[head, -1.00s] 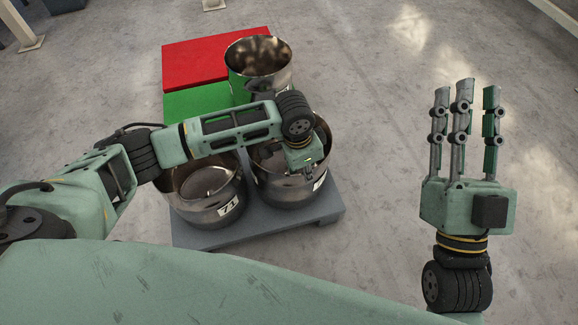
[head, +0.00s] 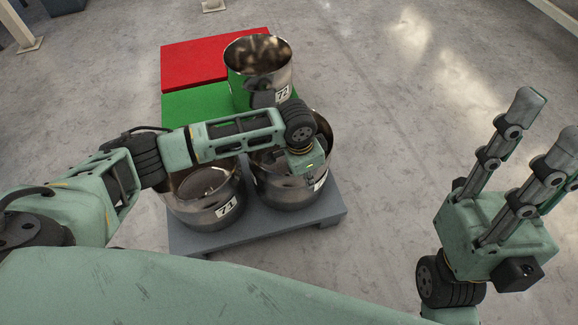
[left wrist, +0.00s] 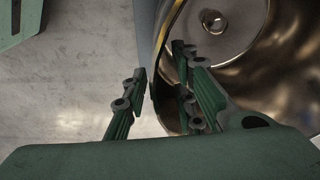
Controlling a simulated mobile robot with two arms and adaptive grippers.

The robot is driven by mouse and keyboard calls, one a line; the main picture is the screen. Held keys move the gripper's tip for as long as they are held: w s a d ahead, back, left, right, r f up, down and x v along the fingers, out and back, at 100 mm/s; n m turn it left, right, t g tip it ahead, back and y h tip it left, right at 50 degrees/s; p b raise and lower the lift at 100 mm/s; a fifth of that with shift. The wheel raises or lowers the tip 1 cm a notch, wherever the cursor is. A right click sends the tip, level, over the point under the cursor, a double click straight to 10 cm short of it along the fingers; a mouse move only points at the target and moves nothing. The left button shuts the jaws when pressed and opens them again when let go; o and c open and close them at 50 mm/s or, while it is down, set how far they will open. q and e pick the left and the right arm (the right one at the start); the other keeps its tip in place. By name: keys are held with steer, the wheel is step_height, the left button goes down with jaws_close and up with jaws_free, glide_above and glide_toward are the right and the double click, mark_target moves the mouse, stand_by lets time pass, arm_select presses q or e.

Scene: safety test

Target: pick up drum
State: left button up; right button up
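Three shiny metal drums are in the head view. Drum 72 (head: 262,75) stands on the green block, drum 71 (head: 205,208) at the front left of a grey pallet, and a third drum (head: 283,192) at its front right, label partly hidden. My left gripper (head: 318,172) is at the third drum's right rim; my wrist hides its fingers. In the left wrist view my left gripper (left wrist: 160,90) is open astride the drum wall (left wrist: 168,50), one finger outside, two inside. My right gripper (head: 548,125) is open and empty at the right, fingers pointing up.
The grey pallet (head: 325,210) lies under the front drums. Behind it are a green block (head: 195,103) and a red block (head: 200,65). The concrete floor is clear to the right of the pallet. Posts stand at the far left.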

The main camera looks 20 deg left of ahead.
arm_select(q)
jaws_close()
stand_by(0.3)
stand_by(0.3)
steer(key=shift+w+r, duration=0.15)
